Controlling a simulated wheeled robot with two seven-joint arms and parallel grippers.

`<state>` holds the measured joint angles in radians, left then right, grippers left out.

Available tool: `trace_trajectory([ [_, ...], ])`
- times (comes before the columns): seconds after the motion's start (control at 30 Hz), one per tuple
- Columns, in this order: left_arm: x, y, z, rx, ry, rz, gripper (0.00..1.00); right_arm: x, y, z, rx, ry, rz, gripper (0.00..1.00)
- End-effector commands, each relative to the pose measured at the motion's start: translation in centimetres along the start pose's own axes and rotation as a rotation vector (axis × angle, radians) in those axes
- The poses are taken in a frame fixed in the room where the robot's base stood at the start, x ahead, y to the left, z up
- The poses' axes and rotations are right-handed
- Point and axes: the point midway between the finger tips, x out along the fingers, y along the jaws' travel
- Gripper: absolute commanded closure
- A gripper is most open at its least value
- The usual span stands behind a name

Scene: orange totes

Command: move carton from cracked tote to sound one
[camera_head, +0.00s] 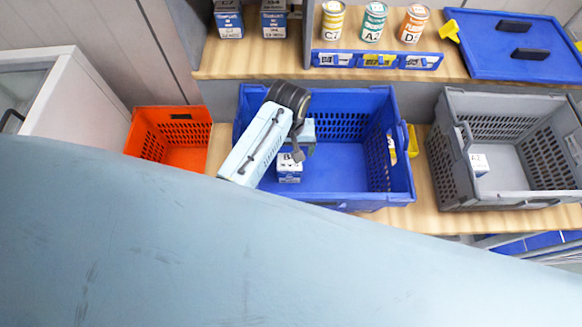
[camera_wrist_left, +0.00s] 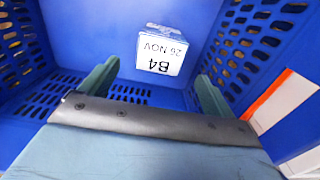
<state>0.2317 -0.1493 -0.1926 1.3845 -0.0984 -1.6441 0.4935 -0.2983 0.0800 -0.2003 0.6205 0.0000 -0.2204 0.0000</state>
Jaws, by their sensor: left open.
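A carton (camera_head: 289,172) with a white top label stands inside the blue tote (camera_head: 340,190), near its front left. In the left wrist view the carton (camera_wrist_left: 161,50) reads "B4 26 NOV". My left gripper (camera_head: 298,152) reaches down into the blue tote at the carton. In the left wrist view its two fingers (camera_wrist_left: 155,88) are spread apart, with the carton ahead between them and not gripped. A grey tote (camera_head: 505,200) stands to the right, holding a small white-labelled box (camera_head: 479,164). I cannot tell which tote is cracked. My right gripper is not in view.
An orange tote (camera_head: 170,112) stands on the left. A wooden shelf (camera_head: 250,62) behind holds two cartons, three labelled cans (camera_head: 373,22) and a blue lid (camera_head: 515,55). A yellow item (camera_head: 412,140) sits between the blue and grey totes.

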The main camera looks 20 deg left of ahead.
Motion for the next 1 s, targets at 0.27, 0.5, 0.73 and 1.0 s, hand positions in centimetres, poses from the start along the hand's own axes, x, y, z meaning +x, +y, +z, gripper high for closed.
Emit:
trace_trajectory([
  [0.27,3.4,0.1,0.0,-0.001,0.002,0.001,0.11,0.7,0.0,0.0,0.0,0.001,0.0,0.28],
  [0.5,6.3,0.0,0.6,-0.001,-0.001,-0.001,0.11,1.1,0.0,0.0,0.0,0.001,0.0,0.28],
  [0.73,8.6,0.0,0.6,-0.001,0.002,0.001,0.11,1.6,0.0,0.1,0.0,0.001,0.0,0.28],
  [1.0,8.6,0.0,0.6,-0.001,0.003,0.002,0.16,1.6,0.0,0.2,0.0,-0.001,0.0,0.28],
])
